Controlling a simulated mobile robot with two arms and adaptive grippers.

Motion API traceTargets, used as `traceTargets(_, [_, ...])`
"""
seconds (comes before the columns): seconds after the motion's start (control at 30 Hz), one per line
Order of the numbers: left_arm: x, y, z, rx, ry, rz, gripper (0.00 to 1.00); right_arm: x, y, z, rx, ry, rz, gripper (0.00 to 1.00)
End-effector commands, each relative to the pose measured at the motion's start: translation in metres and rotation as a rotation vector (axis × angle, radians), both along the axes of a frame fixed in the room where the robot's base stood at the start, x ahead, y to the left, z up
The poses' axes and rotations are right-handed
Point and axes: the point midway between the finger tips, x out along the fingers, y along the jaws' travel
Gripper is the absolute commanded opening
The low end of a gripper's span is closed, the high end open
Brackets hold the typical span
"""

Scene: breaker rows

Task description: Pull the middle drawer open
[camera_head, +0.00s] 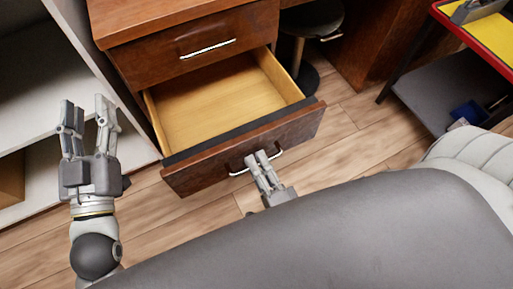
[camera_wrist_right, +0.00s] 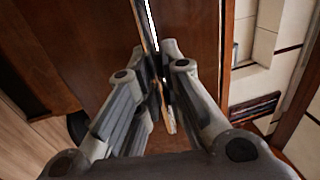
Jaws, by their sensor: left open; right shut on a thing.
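The middle drawer (camera_head: 185,172) is pulled well out of the wooden cabinet, and its empty light-wood inside shows in the head view. Its brown front has a silver bar handle (camera_head: 280,152). My right gripper (camera_head: 261,157) is at this handle, shut on it. In the right wrist view my right gripper (camera_wrist_right: 165,62) has its fingers close together against the brown front, and the fingers hide part of the handle. My left gripper (camera_head: 88,104) is open and empty, left of the drawer and apart from it.
The closed top drawer (camera_head: 195,45) has its own silver handle. A white shelf unit (camera_head: 40,105) stands at the left. A dark stool (camera_head: 312,18) is behind the drawer at the right. A red-edged cart (camera_head: 470,60) stands at the far right. Wood floor (camera_head: 345,140) is clear right of the drawer.

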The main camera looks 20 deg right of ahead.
Motion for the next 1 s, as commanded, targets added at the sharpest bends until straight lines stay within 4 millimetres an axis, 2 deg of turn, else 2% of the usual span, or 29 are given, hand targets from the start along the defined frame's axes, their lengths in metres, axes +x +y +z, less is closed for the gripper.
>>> traceTargets(0.13, [0.000,0.000,0.000,0.000,-0.001,0.000,0.41,0.000,0.000,-0.001,0.000,0.002,0.000,0.00])
traceTargets(0.17, [0.000,0.000,0.000,0.000,-0.001,0.000,0.41,0.000,0.000,-0.001,0.000,0.002,0.000,0.13])
traceTargets(0.3, [0.000,0.000,0.000,0.000,-0.001,0.000,0.41,0.000,0.000,-0.001,0.000,0.002,0.000,0.31])
traceTargets(0.67, [0.000,-0.001,0.001,-0.001,-0.004,-0.002,0.41,-0.003,0.000,-0.001,0.000,0.002,0.000,0.32])
traceTargets(0.77, [0.000,0.000,0.001,-0.001,-0.003,-0.001,0.41,-0.013,0.000,-0.004,-0.001,0.005,0.002,0.32])
traceTargets(1.0, [0.000,0.000,0.001,0.000,-0.003,-0.001,0.41,-0.062,-0.002,-0.014,-0.002,0.007,0.003,0.32])
